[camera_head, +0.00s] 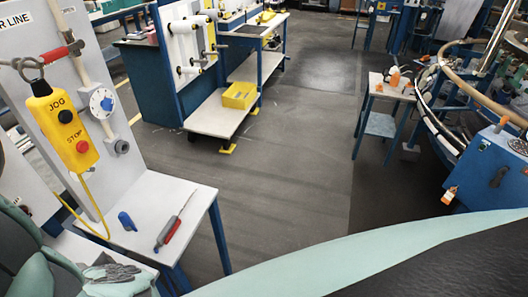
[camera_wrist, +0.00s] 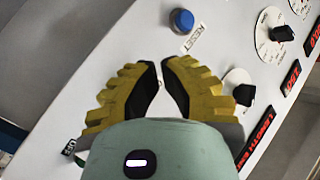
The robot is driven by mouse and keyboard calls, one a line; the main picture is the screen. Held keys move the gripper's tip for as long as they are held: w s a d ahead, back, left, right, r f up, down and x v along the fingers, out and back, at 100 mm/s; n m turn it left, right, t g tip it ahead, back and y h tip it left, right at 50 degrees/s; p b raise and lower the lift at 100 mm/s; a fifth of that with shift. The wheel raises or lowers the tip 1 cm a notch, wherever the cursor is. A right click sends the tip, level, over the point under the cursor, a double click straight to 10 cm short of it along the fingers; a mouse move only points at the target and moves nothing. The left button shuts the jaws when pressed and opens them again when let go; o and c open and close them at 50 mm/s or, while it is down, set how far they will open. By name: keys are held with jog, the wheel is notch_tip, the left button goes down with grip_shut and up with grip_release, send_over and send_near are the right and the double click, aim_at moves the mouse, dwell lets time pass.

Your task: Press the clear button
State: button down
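No button readable as "clear" shows in either view. In the wrist view, a round blue button (camera_wrist: 182,20) in a dark collar sits on a pale panel (camera_wrist: 105,55). A tilted label (camera_wrist: 194,39) beside it seems to read RESET. My gripper (camera_wrist: 160,65) has yellow ribbed fingers with black inner pads. The fingers lean together, with a narrow gap at the tips and nothing seen between them. The tips appear just below the blue button in the picture; I cannot tell their height over the panel.
Beside my fingers are black knobs (camera_wrist: 282,33) on white dials and dark displays with red characters (camera_wrist: 291,77). In the head view, a yellow JOG/STOP pendant (camera_head: 62,130) hangs at left above a small table (camera_head: 150,205) with a screwdriver-like tool (camera_head: 175,220). The central floor is clear.

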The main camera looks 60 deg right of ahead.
jog(key=shift+w+a, duration=0.25)
jog(key=shift+w, duration=0.35)
jog(key=c, duration=1.6)
grip_release()
grip_shut()
jog(key=shift+w+r, duration=0.1)
jog(key=shift+w+a+p, duration=0.15)
jog(key=shift+w+p, duration=0.15)
jog(key=shift+w, duration=0.05)
